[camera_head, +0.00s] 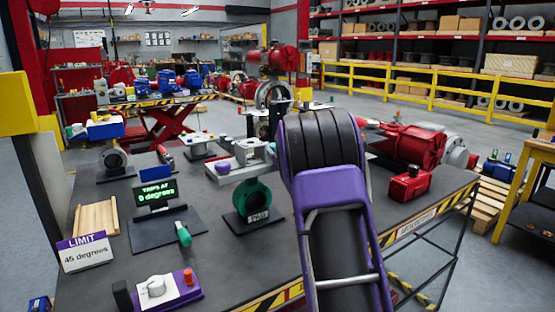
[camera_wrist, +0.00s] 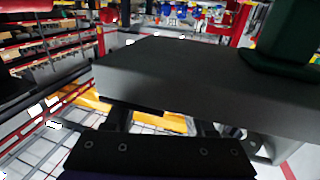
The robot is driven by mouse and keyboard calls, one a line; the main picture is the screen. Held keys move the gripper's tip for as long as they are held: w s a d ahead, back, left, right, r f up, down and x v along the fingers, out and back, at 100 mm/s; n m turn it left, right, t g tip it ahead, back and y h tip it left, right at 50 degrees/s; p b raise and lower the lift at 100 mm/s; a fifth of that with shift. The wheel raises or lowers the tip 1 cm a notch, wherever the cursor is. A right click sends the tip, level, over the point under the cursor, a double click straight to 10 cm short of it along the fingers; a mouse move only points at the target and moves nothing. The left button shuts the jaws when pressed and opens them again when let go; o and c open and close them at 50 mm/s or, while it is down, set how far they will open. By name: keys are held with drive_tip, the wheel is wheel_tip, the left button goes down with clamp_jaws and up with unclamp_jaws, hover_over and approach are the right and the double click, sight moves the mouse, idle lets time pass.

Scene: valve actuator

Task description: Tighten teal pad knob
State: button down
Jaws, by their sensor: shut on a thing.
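A teal ring-shaped body (camera_head: 252,200) with a plate lettered PAD stands upright on a dark base in the middle of the bench. A grey and purple fixture (camera_head: 243,160) shows just behind and above it. My purple and black arm rises to its right and hides my gripper in the head view. In the wrist view my gripper (camera_wrist: 163,122) is shut under the near edge of a wide grey block (camera_wrist: 200,85). Its exact contact is hidden by the block. A dark green part (camera_wrist: 285,35) stands on the block at the upper right.
On the bench (camera_head: 300,285) stand a green display (camera_head: 157,193), a LIMIT sign reading 45 degrees (camera_head: 86,252), a wooden block (camera_head: 96,218) and a purple box with a white dial (camera_head: 156,289). A red toolbox (camera_head: 409,183) and red motor (camera_head: 412,146) lie right of my arm.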

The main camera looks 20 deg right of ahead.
idle(0.4)
drive_tip(key=shift+c, duration=1.2)
unclamp_jaws()
drive_tip(key=shift+r, duration=0.1)
